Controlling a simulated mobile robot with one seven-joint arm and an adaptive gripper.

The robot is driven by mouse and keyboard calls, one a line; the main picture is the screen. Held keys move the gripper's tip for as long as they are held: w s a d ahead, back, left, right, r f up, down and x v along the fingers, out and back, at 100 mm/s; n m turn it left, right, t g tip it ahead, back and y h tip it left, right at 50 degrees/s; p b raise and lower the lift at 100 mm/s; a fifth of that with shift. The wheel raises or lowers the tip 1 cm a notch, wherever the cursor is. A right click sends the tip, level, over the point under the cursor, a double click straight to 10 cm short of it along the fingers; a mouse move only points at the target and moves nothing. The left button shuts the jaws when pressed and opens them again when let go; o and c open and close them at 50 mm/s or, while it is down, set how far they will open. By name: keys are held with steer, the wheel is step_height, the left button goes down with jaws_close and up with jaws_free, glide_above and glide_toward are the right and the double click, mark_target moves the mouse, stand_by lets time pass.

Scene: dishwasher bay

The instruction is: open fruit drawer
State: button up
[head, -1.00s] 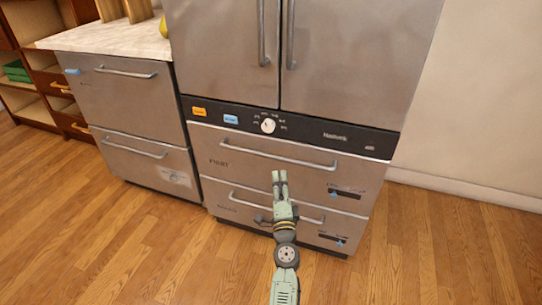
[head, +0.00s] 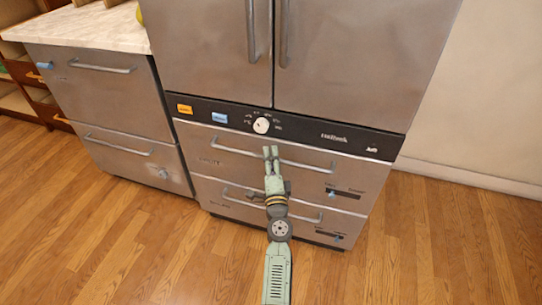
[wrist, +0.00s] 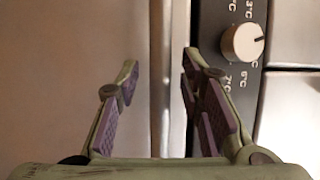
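The upper drawer (head: 235,167) of the steel fridge has a faint label at its left that looks like "FRUIT"; it is shut. Its long bar handle (head: 305,165) runs across the front. My gripper (head: 271,151) is at the middle of this handle in the head view, its fingertips covering part of it. In the wrist view my gripper (wrist: 160,85) is open, and the handle (wrist: 161,120) runs upright between the two fingers. I cannot tell whether either finger touches it.
A second drawer (head: 225,205) with its own handle lies below, behind my wrist. Above are a black panel with a white dial (head: 261,125) and two tall fridge doors (head: 345,65). A counter unit (head: 100,95) stands at the left. The wooden floor (head: 110,240) in front is clear.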

steer(key=shift+c, duration=0.5)
jaws_close()
stand_by(0.3)
